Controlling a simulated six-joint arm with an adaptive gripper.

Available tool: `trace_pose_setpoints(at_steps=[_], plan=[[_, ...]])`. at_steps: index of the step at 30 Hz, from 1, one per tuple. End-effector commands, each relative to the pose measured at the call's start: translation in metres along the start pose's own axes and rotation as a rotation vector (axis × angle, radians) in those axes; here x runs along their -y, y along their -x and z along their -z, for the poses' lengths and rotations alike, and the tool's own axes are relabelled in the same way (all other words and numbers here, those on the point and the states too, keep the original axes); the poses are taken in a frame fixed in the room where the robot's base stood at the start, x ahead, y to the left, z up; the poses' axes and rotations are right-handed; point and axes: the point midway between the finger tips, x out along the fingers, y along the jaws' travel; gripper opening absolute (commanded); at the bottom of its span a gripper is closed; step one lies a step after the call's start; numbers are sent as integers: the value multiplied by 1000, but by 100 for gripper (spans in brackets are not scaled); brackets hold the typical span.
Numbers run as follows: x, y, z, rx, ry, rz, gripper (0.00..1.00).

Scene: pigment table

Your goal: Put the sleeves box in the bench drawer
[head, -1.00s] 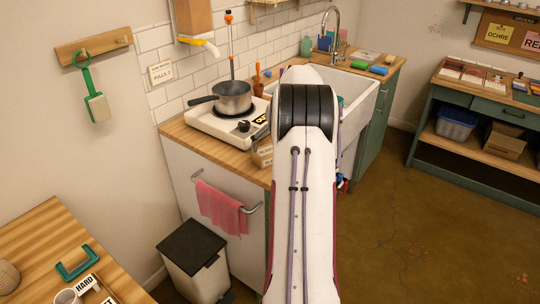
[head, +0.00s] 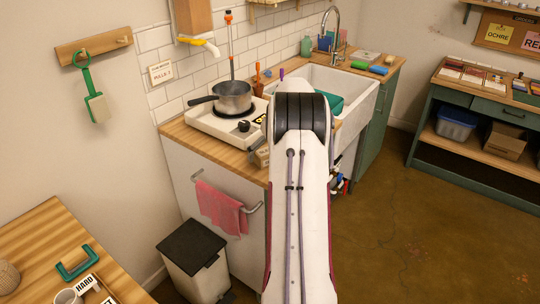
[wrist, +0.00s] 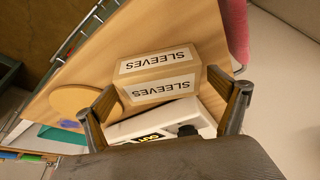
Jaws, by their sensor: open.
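The sleeves box (wrist: 158,84) is a tan carton with white SLEEVES labels on two faces. It rests on the wooden counter (wrist: 180,35), beside the white hot plate (wrist: 150,122). In the head view only a small part of the box (head: 262,156) shows left of my arm. My gripper (wrist: 162,92) is open, with one finger towards each end of the box; I cannot tell whether either touches it. In the head view the gripper is hidden behind my arm. The green bench (head: 470,160) at the right has a drawer (head: 495,108) that appears closed.
A pot (head: 233,97) stands on the hot plate, close to the box. A pink towel (head: 220,208) hangs on the counter front above a bin (head: 193,258). The sink (head: 350,95) lies behind my arm. The floor (head: 420,235) before the bench is clear.

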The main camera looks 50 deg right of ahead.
Motion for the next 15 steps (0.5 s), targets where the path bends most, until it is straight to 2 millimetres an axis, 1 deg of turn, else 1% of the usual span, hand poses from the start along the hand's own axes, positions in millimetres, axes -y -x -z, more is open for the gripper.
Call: trace_pose_setpoints(at_steps=[14, 15], plan=[[0, 0, 0, 0, 0, 0, 96], [0, 0, 0, 0, 0, 0, 91]])
